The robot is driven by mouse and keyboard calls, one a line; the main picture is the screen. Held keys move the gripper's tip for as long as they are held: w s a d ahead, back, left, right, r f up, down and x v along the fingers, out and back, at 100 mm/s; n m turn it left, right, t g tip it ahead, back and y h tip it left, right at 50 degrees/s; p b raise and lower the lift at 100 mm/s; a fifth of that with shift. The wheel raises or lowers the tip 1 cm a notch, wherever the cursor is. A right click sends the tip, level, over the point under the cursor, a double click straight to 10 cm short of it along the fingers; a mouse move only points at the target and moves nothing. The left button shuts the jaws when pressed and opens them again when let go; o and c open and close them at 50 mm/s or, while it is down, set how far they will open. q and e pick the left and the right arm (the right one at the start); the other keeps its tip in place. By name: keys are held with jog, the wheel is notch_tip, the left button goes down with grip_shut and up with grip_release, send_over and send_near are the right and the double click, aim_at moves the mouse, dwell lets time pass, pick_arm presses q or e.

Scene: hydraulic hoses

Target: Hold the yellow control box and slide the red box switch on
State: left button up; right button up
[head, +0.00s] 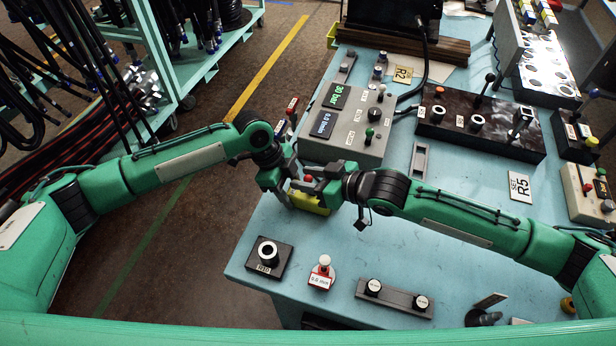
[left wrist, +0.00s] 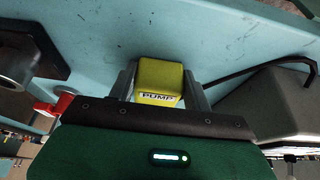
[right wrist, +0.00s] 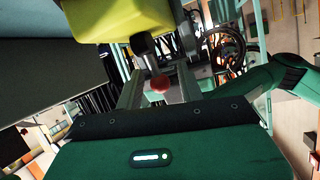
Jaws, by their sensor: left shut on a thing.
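The yellow control box (head: 310,204), labelled PUMP, is partly hidden by my grippers near the left edge of the table in the head view. My left gripper (head: 290,192) is shut on it; the left wrist view shows the yellow box (left wrist: 160,80) between the two fingers. A red knob (right wrist: 159,84) with a dark stem sits close to the yellow box (right wrist: 115,18) in the right wrist view. My right gripper (right wrist: 160,88) is open, its fingers on either side of the red knob with visible gaps. The switch's exact position is unclear.
A grey panel with a green display (head: 350,120) stands just behind the grippers. The table right of the grippers has some free room.

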grip_shut()
jog(key=shift+w+a+f+g+h, duration=0.1)
jog(key=shift+a+g+h, duration=0.2)
jog(key=shift+h, duration=0.5)
grip_release()
